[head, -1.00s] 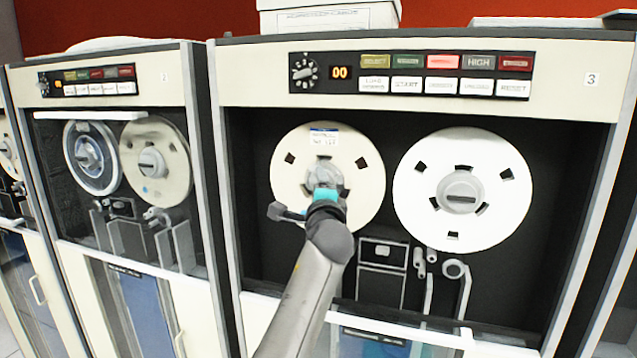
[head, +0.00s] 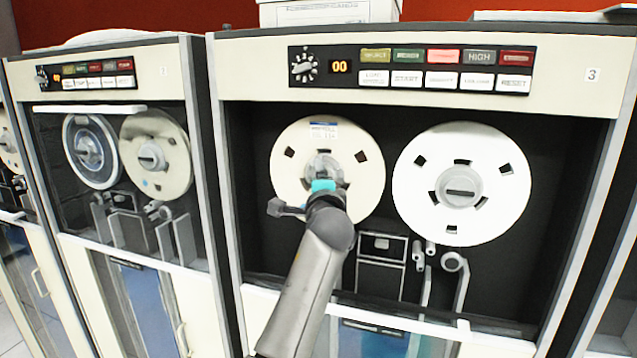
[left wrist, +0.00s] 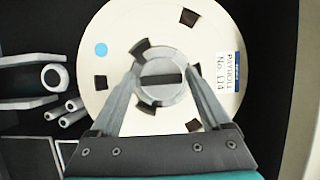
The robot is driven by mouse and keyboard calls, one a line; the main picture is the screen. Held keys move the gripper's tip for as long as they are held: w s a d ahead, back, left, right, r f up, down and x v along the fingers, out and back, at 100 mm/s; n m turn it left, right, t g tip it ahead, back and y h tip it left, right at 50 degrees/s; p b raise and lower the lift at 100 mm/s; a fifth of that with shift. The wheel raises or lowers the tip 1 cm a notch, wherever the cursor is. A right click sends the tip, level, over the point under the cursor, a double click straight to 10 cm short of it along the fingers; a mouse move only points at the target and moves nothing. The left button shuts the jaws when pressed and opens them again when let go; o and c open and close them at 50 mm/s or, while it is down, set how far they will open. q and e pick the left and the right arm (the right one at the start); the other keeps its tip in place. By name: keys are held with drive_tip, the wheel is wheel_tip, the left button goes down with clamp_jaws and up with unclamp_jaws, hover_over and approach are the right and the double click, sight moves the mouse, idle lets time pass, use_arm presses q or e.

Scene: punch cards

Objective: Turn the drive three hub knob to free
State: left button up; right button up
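Drive three (head: 592,75) is the large cream cabinet with two white reels. Its left reel (head: 290,185) bears a payroll label and also shows in the left wrist view (left wrist: 112,45). The grey round hub knob (left wrist: 163,95) with a dark bar slot sits at that reel's centre. The slot lies level in the left wrist view. My left gripper (left wrist: 163,68) points at the hub with its fingers apart, one on each side of the knob. Contact with the knob cannot be told. In the head view my arm partly hides the hub. My right gripper is out of view.
The right reel (head: 415,165) has its own hub knob (head: 459,187), slot level. Tape guides (head: 455,262) stand below it. A control panel (head: 420,70) with a dial and buttons runs above. A white ledge (head: 400,322) crosses below. Another drive (head: 165,73) stands at left.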

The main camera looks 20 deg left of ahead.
use_arm(q)
drive_tip(key=shift+o, duration=1.1)
drive_tip(key=b+v, duration=0.3)
drive_tip(key=v, duration=1.2)
drive_tip(key=shift+s, duration=0.1)
